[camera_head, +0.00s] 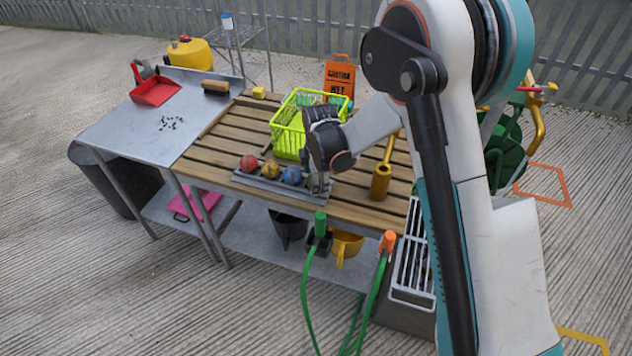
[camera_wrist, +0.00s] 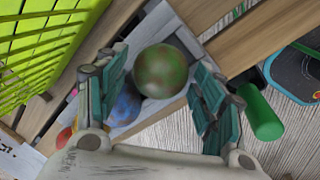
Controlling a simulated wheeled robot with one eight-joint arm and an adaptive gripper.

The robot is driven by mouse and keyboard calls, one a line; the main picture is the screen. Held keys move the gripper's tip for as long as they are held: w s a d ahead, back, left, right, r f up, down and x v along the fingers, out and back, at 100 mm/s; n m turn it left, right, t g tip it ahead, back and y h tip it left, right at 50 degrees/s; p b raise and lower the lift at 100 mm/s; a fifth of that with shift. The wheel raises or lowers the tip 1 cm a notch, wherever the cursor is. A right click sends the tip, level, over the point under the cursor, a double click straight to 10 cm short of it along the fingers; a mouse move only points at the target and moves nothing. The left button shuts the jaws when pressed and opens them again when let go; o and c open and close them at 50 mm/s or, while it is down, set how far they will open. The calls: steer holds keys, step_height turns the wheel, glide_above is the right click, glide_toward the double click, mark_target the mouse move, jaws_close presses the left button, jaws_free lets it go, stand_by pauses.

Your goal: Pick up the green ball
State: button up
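The green ball (camera_wrist: 160,70), mottled green and brown, sits at the end of a grey metal tray (camera_head: 270,187) on the slatted table. It shows between the fingers in the wrist view; in the head view my gripper mostly hides it. My gripper (camera_head: 318,182) points down over the tray's right end. Its teal-padded fingers are spread, one on each side of the ball, with a visible gap. A blue ball (camera_head: 291,175) lies just left of it, partly behind the left finger in the wrist view. A red ball (camera_head: 249,162) and an orange ball (camera_head: 270,169) are further left.
A lime-green basket (camera_head: 287,137) stands close behind the tray. A yellow mallet-like tool (camera_head: 381,180) stands to the right. Hoses with a green nozzle (camera_head: 320,222) and an orange nozzle (camera_head: 387,241) are at the front edge. A metal counter (camera_head: 150,120) at left holds a red dustpan (camera_head: 155,92).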

steer(key=c, duration=0.4)
steer(key=shift+r, duration=0.1)
